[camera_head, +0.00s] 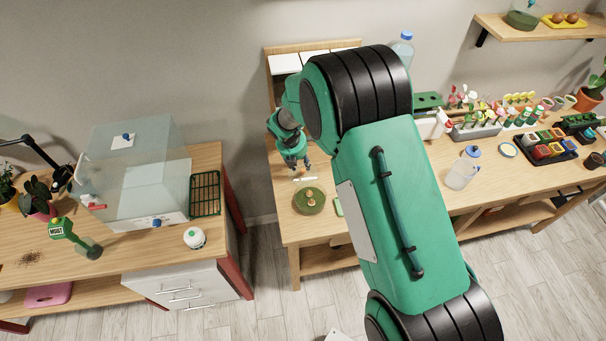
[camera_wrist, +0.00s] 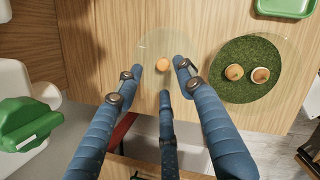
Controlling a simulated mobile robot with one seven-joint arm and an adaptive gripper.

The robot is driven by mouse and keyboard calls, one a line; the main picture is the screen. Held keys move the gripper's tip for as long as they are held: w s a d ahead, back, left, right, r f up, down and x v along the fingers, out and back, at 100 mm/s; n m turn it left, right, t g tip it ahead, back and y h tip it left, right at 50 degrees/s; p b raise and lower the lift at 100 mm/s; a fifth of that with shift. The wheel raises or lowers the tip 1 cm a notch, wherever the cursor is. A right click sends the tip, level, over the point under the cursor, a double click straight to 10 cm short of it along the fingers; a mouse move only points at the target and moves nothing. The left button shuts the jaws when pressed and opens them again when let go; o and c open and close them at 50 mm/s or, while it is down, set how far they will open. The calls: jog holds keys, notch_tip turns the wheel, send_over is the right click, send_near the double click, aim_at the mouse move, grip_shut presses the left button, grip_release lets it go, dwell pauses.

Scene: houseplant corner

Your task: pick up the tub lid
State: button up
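A clear round disc (camera_wrist: 150,44) with a small orange-brown knob (camera_wrist: 163,65) lies on the wooden bench in the wrist view; it looks like the tub lid. Its outline is faint. My gripper (camera_wrist: 160,79) has its three blue fingers spread around the knob, with visible gaps to it. It is open and holds nothing. In the head view my gripper (camera_head: 297,164) points down over the left end of the bench. The disc is hard to make out there.
A round green, grass-like mat (camera_wrist: 235,52) with two small brown-topped pieces lies just right of the disc. A green tray (camera_wrist: 286,6) is beyond it. A white object with a green part (camera_wrist: 28,124) stands at left. A clear box (camera_head: 135,165) occupies the other bench.

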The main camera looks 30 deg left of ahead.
aim_at(303, 170)
jog(key=shift+x, duration=2.6)
jog(key=shift+s+d, duration=0.1)
jog(key=shift+d, duration=0.05)
jog(key=shift+c, duration=0.5)
grip_shut()
